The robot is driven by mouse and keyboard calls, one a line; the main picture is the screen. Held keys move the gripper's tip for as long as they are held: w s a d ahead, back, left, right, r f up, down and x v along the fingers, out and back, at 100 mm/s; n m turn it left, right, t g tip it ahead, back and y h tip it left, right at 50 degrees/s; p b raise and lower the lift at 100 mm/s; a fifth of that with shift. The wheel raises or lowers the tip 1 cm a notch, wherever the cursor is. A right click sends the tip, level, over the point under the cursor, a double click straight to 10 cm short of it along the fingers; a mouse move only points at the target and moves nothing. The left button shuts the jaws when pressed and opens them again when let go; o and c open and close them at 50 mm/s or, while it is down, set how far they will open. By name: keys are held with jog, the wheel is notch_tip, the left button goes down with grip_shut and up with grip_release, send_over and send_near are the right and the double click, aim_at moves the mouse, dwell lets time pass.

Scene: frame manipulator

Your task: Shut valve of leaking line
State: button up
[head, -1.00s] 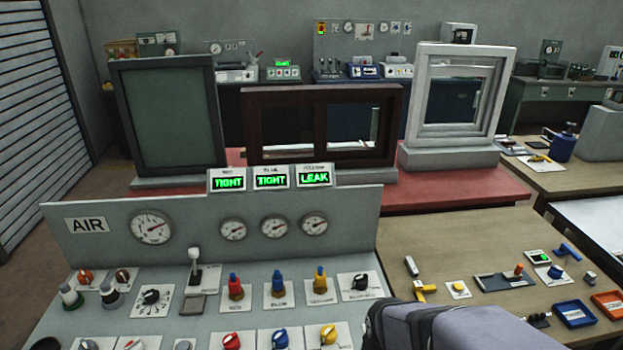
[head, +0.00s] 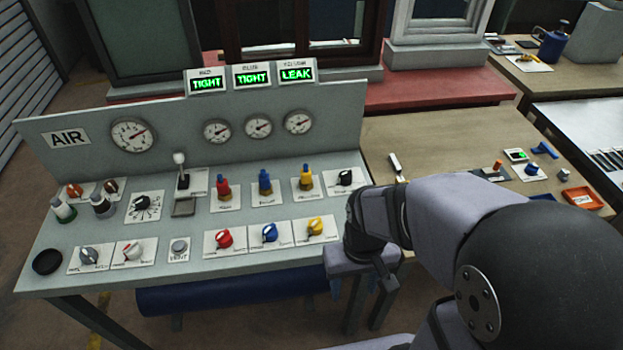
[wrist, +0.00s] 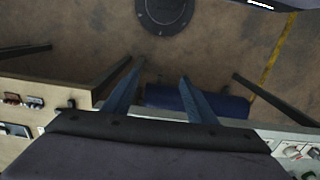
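On the AIR panel (head: 225,120), the red display (head: 207,84) and blue display (head: 251,76) read TIGHT. The yellow display (head: 297,72) reads LEAK. Red (head: 225,238), blue (head: 270,233) and yellow (head: 315,226) valve knobs sit in a front row on white plates. Behind them stand red (head: 223,188), blue (head: 265,182) and yellow (head: 306,177) fittings. My gripper (head: 362,286) is at the panel's front right corner, right of the yellow knob and apart from it. In the wrist view its fingers (wrist: 159,100) are spread and empty, pointing over the floor.
Gauges (head: 258,127) line the upright panel. A black knob (head: 345,177) lies behind my gripper. A lever (head: 181,172), grey knob (head: 89,255) and vent button (head: 179,247) are farther left. A wooden table (head: 430,140) with small parts adjoins on the right. A blue cylinder (head: 230,293) lies beneath the bench.

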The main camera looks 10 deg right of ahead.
notch_tip(320, 180, down, 3)
jog(key=s+g, duration=0.1)
jog(key=s, duration=0.1)
send_near(315, 222)
jog(key=shift+n, duration=0.3)
jog(key=s+f, duration=0.7)
jog(key=shift+s+d+f, duration=0.2)
jog(key=shift+s+d, duration=0.1)
jog(key=shift+t, duration=0.9)
jog(key=w+r, duration=0.1)
jog(key=w, duration=0.1)
jog(key=w+r, duration=0.3)
jog(key=w, duration=0.2)
jog(key=shift+a+r, duration=0.3)
jog(key=shift+r, duration=0.25)
jog(key=shift+s+f+m, duration=0.1)
jog(key=shift+s+m, duration=0.2)
jog(key=shift+m, duration=0.1)
jog(key=shift+f+p, duration=1.15)
jog(key=shift+f, duration=2.45)
jog(key=c, duration=1.1)
